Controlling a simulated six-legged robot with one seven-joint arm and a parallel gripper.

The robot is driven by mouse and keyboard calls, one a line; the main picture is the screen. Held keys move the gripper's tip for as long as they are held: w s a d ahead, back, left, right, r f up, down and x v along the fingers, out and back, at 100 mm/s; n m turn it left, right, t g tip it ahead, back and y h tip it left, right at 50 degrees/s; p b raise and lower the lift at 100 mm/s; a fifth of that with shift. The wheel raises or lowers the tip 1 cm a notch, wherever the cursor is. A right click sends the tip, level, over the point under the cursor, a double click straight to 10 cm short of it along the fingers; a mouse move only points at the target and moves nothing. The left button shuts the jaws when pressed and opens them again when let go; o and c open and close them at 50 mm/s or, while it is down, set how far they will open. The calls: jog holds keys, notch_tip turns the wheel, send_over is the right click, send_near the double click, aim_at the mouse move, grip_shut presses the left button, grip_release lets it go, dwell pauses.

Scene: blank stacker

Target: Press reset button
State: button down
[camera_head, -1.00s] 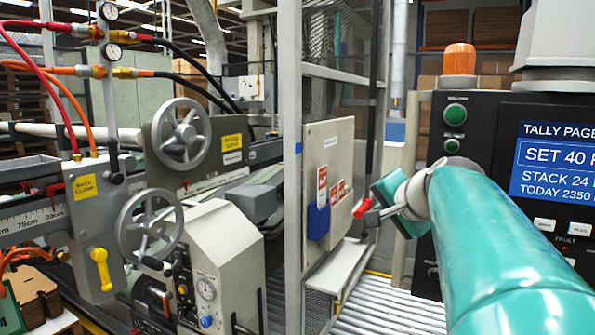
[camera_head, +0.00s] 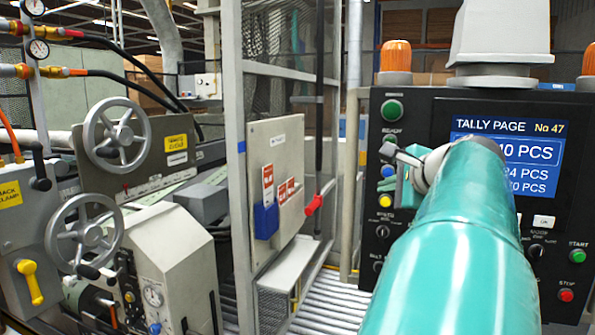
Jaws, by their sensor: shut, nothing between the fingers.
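The dark control panel (camera_head: 455,112) stands at the right with a column of round buttons on its left side. The column has a green button (camera_head: 392,109), a blue button (camera_head: 387,171) and a yellow button (camera_head: 385,201). Another green button is mostly hidden behind my gripper. The small labels are too blurred to read, so I cannot tell which button is reset. My gripper (camera_head: 391,152) is shut and empty, in front of the column between the upper green and blue buttons. I cannot tell whether it touches the panel.
A tally screen (camera_head: 548,167) is partly hidden by my teal arm. A green start button (camera_head: 578,256) and red stop button (camera_head: 566,295) are at the lower right. A mesh guard frame (camera_head: 231,150) and a red handle (camera_head: 314,204) stand left of the panel.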

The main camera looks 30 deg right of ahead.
aim_at(392, 174)
jog(key=w+d, duration=0.5)
jog(key=d, duration=0.1)
jog(key=shift+w+d, duration=0.2)
jog(key=shift+d, duration=0.2)
dwell(2.1)
jog(key=shift+w+d, duration=0.2)
jog(key=shift+d, duration=0.1)
jog(key=shift+w+d, duration=0.3)
jog(key=shift+d, duration=0.05)
dwell(0.7)
jog(key=shift+s+a, duration=0.55)
jog(key=shift+a, duration=0.1)
dwell(0.3)
jog(key=shift+s+a, duration=0.8)
jog(key=shift+a, duration=0.2)
jog(key=shift+s+a, duration=0.75)
jog(key=shift+a, duration=0.2)
